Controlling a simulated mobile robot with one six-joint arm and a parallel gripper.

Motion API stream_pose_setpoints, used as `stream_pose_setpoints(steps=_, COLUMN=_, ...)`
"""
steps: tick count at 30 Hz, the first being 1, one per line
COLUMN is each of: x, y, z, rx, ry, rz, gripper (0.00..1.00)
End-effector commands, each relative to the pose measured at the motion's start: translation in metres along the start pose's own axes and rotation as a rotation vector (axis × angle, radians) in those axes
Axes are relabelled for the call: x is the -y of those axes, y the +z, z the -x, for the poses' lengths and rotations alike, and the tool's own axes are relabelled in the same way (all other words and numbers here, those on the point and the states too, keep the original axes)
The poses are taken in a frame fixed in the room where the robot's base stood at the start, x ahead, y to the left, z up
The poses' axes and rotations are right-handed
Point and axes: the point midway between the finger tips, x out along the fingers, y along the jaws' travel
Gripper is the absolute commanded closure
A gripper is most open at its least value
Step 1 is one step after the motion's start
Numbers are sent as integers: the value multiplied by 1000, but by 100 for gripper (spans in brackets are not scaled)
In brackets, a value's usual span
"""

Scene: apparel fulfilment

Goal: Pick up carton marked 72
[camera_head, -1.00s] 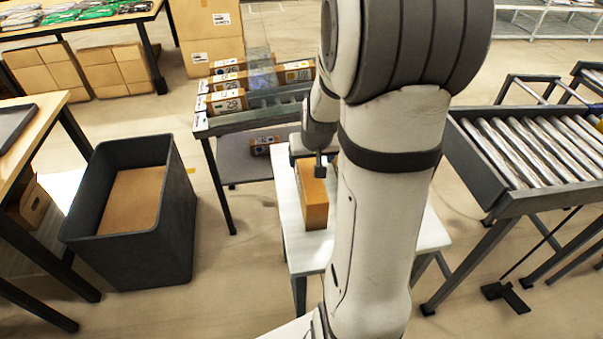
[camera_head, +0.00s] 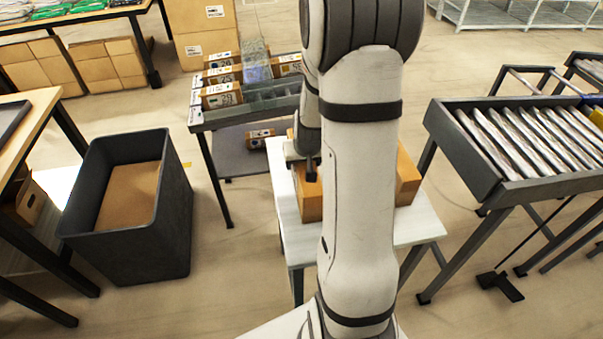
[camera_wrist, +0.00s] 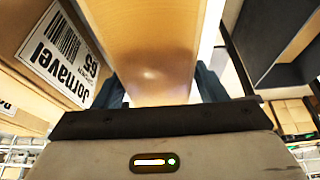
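In the head view an orange-brown carton (camera_head: 311,204) stands on a white table (camera_head: 415,228). My gripper (camera_head: 306,168) is at its upper part, and my arm hides much of the table. More carton surface (camera_head: 408,180) shows to the right of my arm. In the wrist view a plain orange-brown carton (camera_wrist: 155,50) lies between my dark fingers (camera_wrist: 160,90), close to the palm. Whether the fingers press on it is unclear. Another carton (camera_wrist: 30,30), labelled "Jornavel 65", is close on the left. No mark 72 is readable.
A dark bin (camera_head: 180,215) with a brown bottom stands left on the floor. A rack (camera_head: 200,117) with several labelled cartons is behind the white table. A roller conveyor (camera_head: 470,165) stands right. Open floor lies between bin and table.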

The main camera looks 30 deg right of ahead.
Motion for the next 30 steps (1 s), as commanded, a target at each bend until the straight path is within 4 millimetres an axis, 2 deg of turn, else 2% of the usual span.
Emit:
stream_pose_setpoints(steps=2, x=0, y=0, z=0, rx=0, ry=0, rz=0, gripper=41)
stream_pose_setpoints(steps=19, x=-1, y=0, z=0, rx=0, ry=0, rz=-1, gripper=87)
stream_pose_setpoints(steps=26, x=-1, y=-1, z=2, rx=-2, ry=1, rz=-2, gripper=87)
stream_pose_setpoints(steps=30, x=-1, y=-7, z=13, rx=-6, ry=0, rz=-3, gripper=88)
